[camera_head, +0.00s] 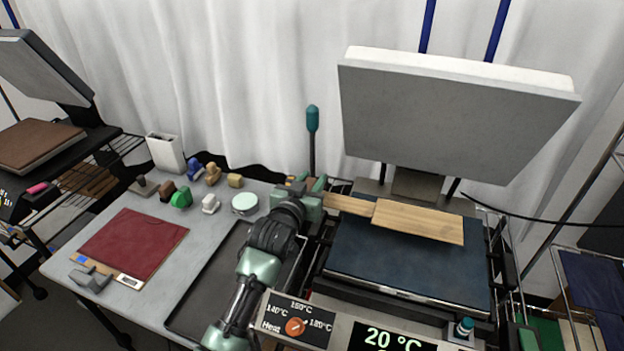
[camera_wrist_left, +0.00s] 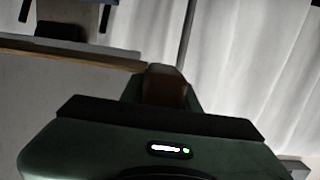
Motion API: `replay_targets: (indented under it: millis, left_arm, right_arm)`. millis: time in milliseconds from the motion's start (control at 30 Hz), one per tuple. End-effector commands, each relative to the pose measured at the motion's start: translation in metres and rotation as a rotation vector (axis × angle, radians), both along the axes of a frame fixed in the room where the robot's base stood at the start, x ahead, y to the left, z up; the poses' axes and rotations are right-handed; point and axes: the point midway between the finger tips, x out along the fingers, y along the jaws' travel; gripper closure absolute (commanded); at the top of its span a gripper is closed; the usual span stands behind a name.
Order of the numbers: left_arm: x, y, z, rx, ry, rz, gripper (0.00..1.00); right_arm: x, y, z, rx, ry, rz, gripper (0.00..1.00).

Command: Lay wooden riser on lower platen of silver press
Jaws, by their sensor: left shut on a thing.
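The wooden riser (camera_head: 420,222) is a flat pale board with a narrower left end. In the head view it lies across the back part of the dark blue lower platen (camera_head: 395,270) of the silver press. I cannot tell whether it touches the platen or hovers over it. My left gripper (camera_head: 318,200) is shut on the riser's narrow left end, beside the platen's back left corner. In the left wrist view the riser's tan edge (camera_wrist_left: 100,56) runs left from the fingers (camera_wrist_left: 165,85). The grey upper platen (camera_head: 455,115) is raised. My right gripper is not in view.
A teal-topped lever (camera_head: 312,120) stands behind my left gripper. A dark tray (camera_head: 215,285) lies under my left arm. The grey table holds a red folder (camera_head: 135,243), small coloured stamps and a white holder (camera_head: 165,153). Another press (camera_head: 40,145) stands at far left.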

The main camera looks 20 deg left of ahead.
Motion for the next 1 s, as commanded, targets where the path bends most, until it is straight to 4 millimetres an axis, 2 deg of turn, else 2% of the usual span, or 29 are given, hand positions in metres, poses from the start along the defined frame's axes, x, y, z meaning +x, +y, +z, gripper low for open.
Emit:
replay_targets:
  millis: [33, 400, 600, 1000]
  left_arm:
    - [-0.001, 0.0, 0.004, -0.004, 0.001, 0.001, 1.0]
    - [-0.001, 0.0, -0.04, -0.005, 0.001, 0.001, 1.0]
    - [0.0, 0.0, -0.057, -0.005, 0.0, 0.001, 1.0]
    - [0.0, 0.0, -0.059, -0.004, 0.0, 0.001, 1.0]
  right_arm:
    - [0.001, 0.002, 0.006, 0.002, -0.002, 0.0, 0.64]
    - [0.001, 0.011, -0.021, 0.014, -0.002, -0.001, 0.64]
    - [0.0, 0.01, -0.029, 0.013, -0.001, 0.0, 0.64]
    - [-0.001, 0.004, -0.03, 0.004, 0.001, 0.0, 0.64]
